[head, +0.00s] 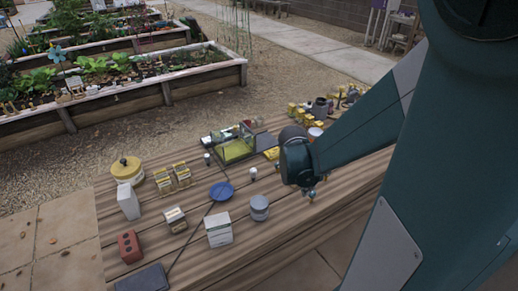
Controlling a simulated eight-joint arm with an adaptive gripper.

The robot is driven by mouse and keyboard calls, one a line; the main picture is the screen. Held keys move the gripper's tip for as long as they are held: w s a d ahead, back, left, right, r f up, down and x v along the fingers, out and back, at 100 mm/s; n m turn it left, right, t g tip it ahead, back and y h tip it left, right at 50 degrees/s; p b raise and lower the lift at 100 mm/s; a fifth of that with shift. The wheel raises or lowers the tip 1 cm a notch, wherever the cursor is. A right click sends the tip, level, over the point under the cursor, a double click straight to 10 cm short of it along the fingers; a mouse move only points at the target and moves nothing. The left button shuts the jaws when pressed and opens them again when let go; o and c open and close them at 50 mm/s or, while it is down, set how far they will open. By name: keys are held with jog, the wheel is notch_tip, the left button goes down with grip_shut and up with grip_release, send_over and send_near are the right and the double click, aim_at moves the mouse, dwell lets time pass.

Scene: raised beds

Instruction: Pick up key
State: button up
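I cannot make out a key anywhere in the head view; it may be too small to tell or hidden behind my arm or other items. My gripper (317,187) is over the right part of the wooden table (277,238), pointing down close to the tabletop. Only its small tips show below the dark wrist, so I cannot tell whether it is open or holds anything.
Left of my gripper stand a grey can (259,208), a blue dish (221,190), white box (219,231), red brick (130,246) and yellow-lidded jar (127,169). A glass case (233,147) is behind. Clutter (321,107) fills the far right. My arm hides the table's right side.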

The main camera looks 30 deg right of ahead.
aim_at(313, 193)
jog(key=d, duration=0.1)
jog(key=s+d+f+n, duration=0.1)
jog(key=shift+d+f+g+p, duration=0.15)
jog(key=shift+d+g+p, duration=0.2)
jog(key=shift+g, duration=0.05)
jog(key=shift+b+x, duration=0.35)
jog(key=shift+x, duration=0.95)
jog(key=shift+b+x, duration=0.7)
jog(key=shift+x, duration=1.9)
jog(key=shift+c, duration=0.4)
grip_shut()
